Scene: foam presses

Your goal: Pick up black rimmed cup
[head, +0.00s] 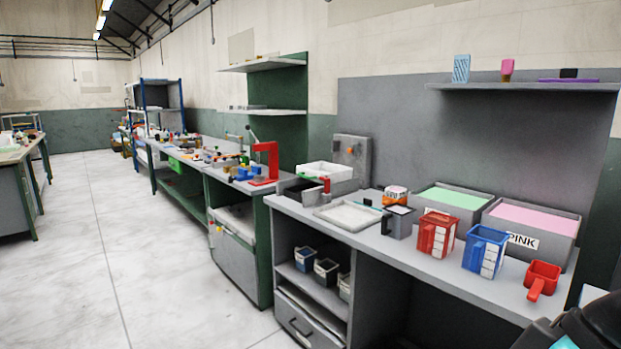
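A dark grey, squarish cup (398,222) with a handle stands on the grey bench, left of a red jug; its top looks pale inside. On the shelf under the bench are several small containers with dark rims: a bluish one (305,260), a darker one (326,271) and a partly hidden one (344,287). I cannot tell for certain which of these is the black rimmed cup. A dark rounded part of my arm with a cyan patch fills the bottom right corner. My gripper's fingers are not in view.
The bench (440,269) also holds a red jug (437,235), a blue jug (485,251), a small red cup (541,280), a green-filled bin (451,196), a pink-filled bin (530,221) and a shallow tray (347,216). The floor (110,240) at left is clear.

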